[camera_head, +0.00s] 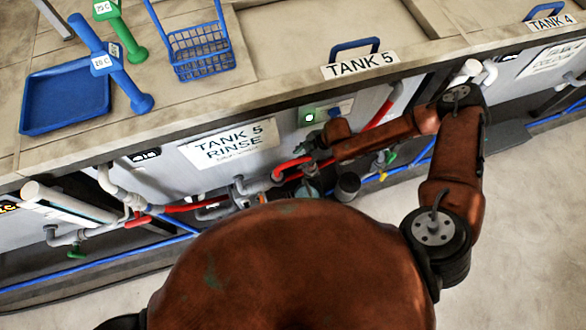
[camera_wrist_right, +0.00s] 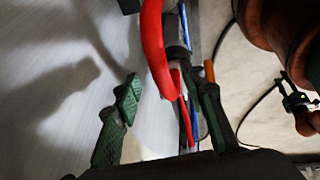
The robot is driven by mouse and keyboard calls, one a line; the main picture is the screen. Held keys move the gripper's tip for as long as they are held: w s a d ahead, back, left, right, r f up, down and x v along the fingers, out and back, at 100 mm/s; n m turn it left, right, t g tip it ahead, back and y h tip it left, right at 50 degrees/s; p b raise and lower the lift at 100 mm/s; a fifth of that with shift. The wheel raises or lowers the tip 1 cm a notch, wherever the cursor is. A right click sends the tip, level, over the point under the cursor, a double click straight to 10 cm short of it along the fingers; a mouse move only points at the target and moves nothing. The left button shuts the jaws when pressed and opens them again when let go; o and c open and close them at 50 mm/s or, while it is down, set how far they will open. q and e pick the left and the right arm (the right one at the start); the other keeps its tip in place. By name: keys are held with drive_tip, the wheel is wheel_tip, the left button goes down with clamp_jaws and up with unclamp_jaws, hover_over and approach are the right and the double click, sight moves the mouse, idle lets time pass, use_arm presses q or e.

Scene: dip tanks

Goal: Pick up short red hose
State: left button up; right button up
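A curved red hose (camera_head: 284,168) shows below the Tank 5 Rinse panel, beside my right gripper (camera_head: 312,143). In the right wrist view the red hose (camera_wrist_right: 152,45) comes down from the top to between the open fingers of my right gripper (camera_wrist_right: 167,95). A gap shows between the hose and the left finger. I cannot tell whether the right finger touches it. The hose's lower end is partly hidden behind the fingers.
More red pipe (camera_head: 195,206) and a blue pipe (camera_head: 175,243) run along the tank front. Grey fittings (camera_head: 255,186) crowd the hose. A blue tray (camera_head: 70,97), a blue basket (camera_head: 203,52) and dumbbell-shaped items stand on the counter (camera_head: 280,50). The floor (camera_head: 530,220) is clear at right.

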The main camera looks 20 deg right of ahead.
sight(297, 160)
drive_tip(key=b+x, duration=0.1)
drive_tip(key=x, duration=0.3)
drive_tip(key=shift+s+a+f, duration=0.1)
drive_tip(key=shift+a+f, duration=0.05)
clamp_jaws()
idle(0.8)
